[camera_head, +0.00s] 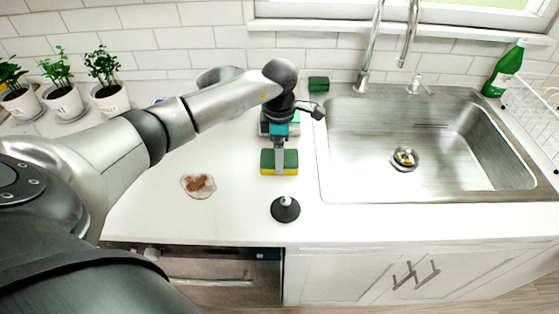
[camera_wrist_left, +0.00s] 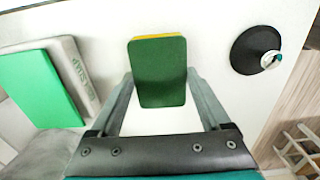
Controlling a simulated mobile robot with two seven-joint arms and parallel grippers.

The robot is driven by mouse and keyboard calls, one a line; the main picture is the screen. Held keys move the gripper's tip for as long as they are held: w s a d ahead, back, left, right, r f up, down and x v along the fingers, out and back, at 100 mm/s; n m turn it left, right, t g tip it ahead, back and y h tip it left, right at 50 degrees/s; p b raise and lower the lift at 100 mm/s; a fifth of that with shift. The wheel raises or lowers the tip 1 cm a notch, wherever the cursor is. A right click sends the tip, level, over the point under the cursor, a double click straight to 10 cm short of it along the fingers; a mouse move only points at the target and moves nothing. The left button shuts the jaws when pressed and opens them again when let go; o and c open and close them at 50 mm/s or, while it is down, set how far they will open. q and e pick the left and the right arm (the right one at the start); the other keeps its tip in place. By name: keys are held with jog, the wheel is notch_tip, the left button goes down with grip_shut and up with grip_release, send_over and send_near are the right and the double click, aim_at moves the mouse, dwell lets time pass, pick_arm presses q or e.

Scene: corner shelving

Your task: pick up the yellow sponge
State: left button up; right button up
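The yellow sponge (camera_head: 266,169) has a dark green top and lies on the white counter left of the sink. In the left wrist view its green top (camera_wrist_left: 159,75) fills the space between my fingers, with a yellow edge at the far side. My left gripper (camera_head: 280,163) reaches down over the sponge from behind. In the wrist view its two fingers (camera_wrist_left: 160,88) stand apart on either side of the sponge. Whether they touch its sides is unclear. My right gripper is not in view.
A black disc with a light knob (camera_head: 286,209) stands just in front of the sponge. A brown-stained clear patch (camera_head: 198,186) lies to the left. Another green sponge (camera_head: 318,84) is at the back. The sink (camera_head: 430,185) is to the right. Potted plants (camera_head: 63,101) stand back left.

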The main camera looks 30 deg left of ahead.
pick_arm(q)
jog(key=c, duration=0.6)
jog(key=shift+r, duration=0.15)
jog(key=shift+c, duration=0.2)
notch_tip(320, 180, up, 20)
jog(key=shift+p, duration=0.45)
jog(key=o, duration=0.7)
jog(key=c, duration=0.6)
jog(key=shift+w+f, duration=0.1)
jog(key=shift+f, duration=0.15)
